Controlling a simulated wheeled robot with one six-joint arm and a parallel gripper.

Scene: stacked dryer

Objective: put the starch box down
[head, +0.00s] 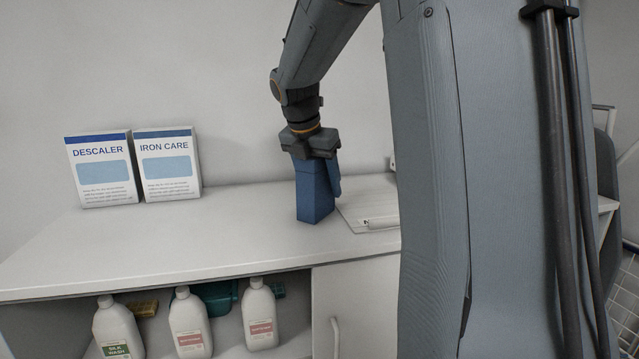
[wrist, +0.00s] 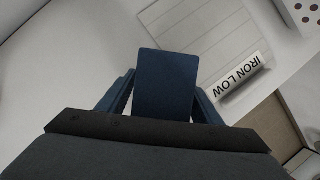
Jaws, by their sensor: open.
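The starch box is the plain blue upright box (head: 313,199), with no label visible from here. It stands on the white countertop (head: 240,228), its base appearing to rest on the surface. My gripper (head: 321,178) points down over it from above, with its blue fingers on either side of the box. In the wrist view the box (wrist: 165,85) shows between the two fingers of my gripper (wrist: 163,98). The jaws are open; whether a finger still touches the box I cannot tell.
A descaler box (head: 101,170) and an iron care box (head: 168,165) stand at the back left. A pale board (head: 360,212) with an "IRON LOW" label (wrist: 240,78) lies right of the box. Bottles (head: 188,320) stand on the shelf below. The countertop's middle is clear.

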